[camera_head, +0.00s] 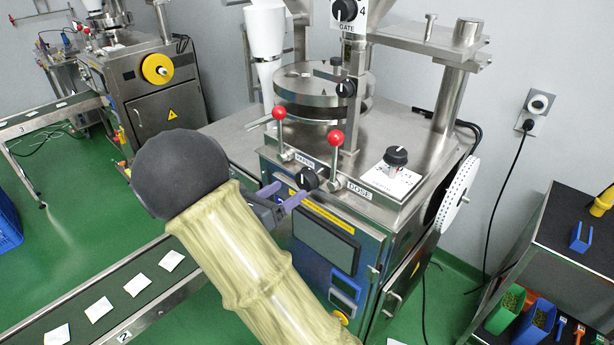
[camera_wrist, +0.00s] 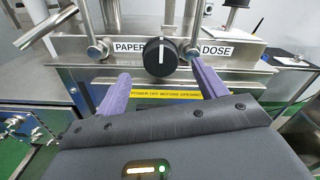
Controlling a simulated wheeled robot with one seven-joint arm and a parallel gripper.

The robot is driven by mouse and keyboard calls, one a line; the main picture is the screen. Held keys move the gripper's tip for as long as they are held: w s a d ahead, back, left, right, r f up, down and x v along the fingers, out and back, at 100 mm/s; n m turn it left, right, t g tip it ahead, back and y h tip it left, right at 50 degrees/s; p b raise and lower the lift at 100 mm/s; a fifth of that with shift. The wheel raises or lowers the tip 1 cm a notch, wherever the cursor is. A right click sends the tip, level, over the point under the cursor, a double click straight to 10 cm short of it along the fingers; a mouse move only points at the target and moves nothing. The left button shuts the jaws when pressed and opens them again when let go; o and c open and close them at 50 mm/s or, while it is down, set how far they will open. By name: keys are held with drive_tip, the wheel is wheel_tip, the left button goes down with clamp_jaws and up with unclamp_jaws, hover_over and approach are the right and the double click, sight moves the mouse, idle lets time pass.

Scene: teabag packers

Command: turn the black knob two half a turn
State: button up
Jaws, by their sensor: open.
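A black knob (camera_head: 307,179) with a white pointer line sits on the machine's front ledge. In the wrist view the knob (camera_wrist: 160,57) is between the PAPER and DOSE labels, its line upright. My gripper (camera_head: 283,195) is open, its purple fingers pointing at this knob. In the wrist view the fingers (camera_wrist: 160,76) stand apart, one to each side of and below the knob; I see no contact. I cannot read which is numbered two.
Two red-ball levers (camera_head: 279,113) (camera_head: 336,138) rise on either side of the front knob. A conveyor (camera_head: 115,303) with white teabags runs at lower left. A dark shelf unit (camera_head: 566,268) stands at right. Another packer (camera_head: 140,85) stands at the back left.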

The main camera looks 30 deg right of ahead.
sight(302, 182)
drive_tip(key=x, duration=0.8)
drive_tip(key=shift+w+d+f+p, duration=0.1)
drive_tip(key=shift+d+p, duration=0.1)
drive_tip(key=shift+p, duration=0.2)
drive_tip(key=c, duration=1)
